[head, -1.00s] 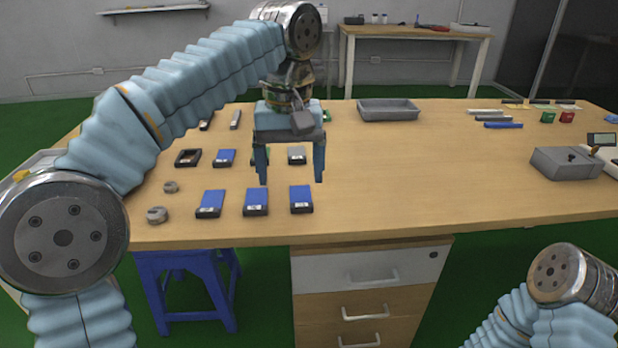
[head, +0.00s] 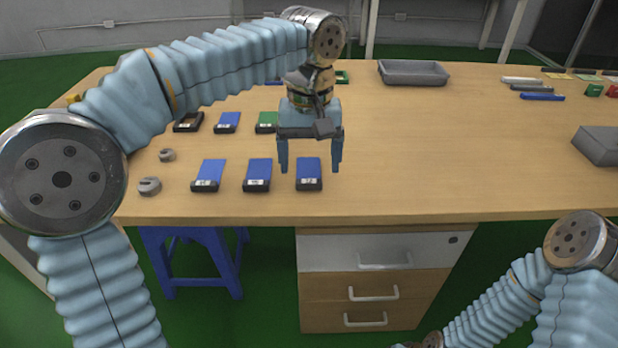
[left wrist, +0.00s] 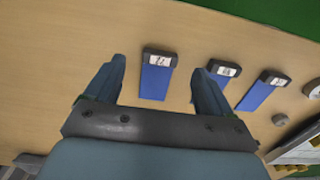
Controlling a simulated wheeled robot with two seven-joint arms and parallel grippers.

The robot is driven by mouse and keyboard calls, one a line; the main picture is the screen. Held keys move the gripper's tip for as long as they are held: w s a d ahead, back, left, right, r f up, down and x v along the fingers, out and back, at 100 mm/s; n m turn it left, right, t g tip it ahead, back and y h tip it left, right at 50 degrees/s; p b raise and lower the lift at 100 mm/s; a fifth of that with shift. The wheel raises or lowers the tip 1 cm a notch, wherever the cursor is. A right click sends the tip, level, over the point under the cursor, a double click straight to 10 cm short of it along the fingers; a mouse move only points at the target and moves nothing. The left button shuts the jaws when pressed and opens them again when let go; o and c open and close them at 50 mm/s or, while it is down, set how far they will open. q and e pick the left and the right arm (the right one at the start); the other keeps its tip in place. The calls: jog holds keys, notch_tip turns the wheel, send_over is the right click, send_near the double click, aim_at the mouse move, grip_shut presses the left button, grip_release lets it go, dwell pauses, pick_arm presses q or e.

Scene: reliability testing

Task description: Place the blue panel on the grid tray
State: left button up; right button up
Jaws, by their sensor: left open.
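Three blue panels with dark ends and white labels lie in a front row on the table: a left one (head: 209,175), a middle one (head: 257,175) and a right one (head: 309,173). My left gripper (head: 310,170) is open and empty above the right panel. In the left wrist view the right panel (left wrist: 156,76) lies between the spread fingers (left wrist: 158,72), and the other two panels show to its right. Another blue panel (head: 227,122) lies farther back. A grey tray (head: 413,73) stands at the back; no grid shows in it.
A green panel (head: 266,122) and a dark empty frame (head: 188,122) lie behind the front row. Two small grey round parts (head: 150,186) lie at left. A grey box (head: 598,145) stands at right. The table's middle right is clear.

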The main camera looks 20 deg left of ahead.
aim_at(309, 183)
pick_arm(q)
notch_tip(309, 183, down, 4)
jog(key=shift+f, duration=0.25)
jog(key=c, duration=1.2)
